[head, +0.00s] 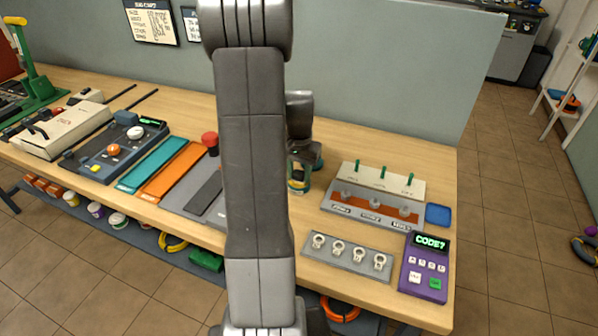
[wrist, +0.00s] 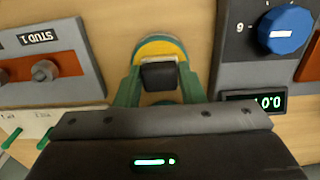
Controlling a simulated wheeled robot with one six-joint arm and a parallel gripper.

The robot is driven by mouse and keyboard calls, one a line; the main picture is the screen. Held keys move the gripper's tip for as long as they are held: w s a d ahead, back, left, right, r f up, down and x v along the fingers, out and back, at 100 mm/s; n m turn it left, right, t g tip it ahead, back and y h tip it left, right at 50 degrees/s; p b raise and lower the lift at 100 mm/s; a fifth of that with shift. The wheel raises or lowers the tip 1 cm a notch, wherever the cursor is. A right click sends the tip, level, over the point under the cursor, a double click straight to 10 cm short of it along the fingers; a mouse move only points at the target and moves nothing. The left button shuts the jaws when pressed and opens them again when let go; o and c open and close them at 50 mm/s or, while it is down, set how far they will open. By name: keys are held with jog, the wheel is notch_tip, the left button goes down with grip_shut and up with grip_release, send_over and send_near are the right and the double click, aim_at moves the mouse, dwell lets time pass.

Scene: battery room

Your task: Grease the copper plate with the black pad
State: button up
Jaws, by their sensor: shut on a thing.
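My gripper (wrist: 160,85) has green fingers and is shut on a small black pad (wrist: 160,76). A round yellow-edged thing (wrist: 158,48) shows just beyond the pad in the wrist view; I cannot tell if they touch. In the head view my gripper (head: 299,178) is low over the bench, right of my large arm link, which hides part of the bench. An orange-brown strip (head: 172,171), likely the copper plate, lies left of the arm, between a teal strip (head: 152,163) and a grey plate (head: 185,190). My gripper is well to its right.
A stud panel (head: 372,206) with a copper-coloured band, a row of rings (head: 347,254), a purple keypad (head: 425,270) and a blue tray (head: 438,214) are on the right. A red knob (head: 210,139) stands near the arm. The wrist view shows a blue dial (wrist: 285,30) beside the gripper.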

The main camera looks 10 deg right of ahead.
aim_at(299, 173)
jog(key=shift+r+p, duration=2.55)
jog(key=shift+r, duration=0.95)
jog(key=shift+f, duration=0.1)
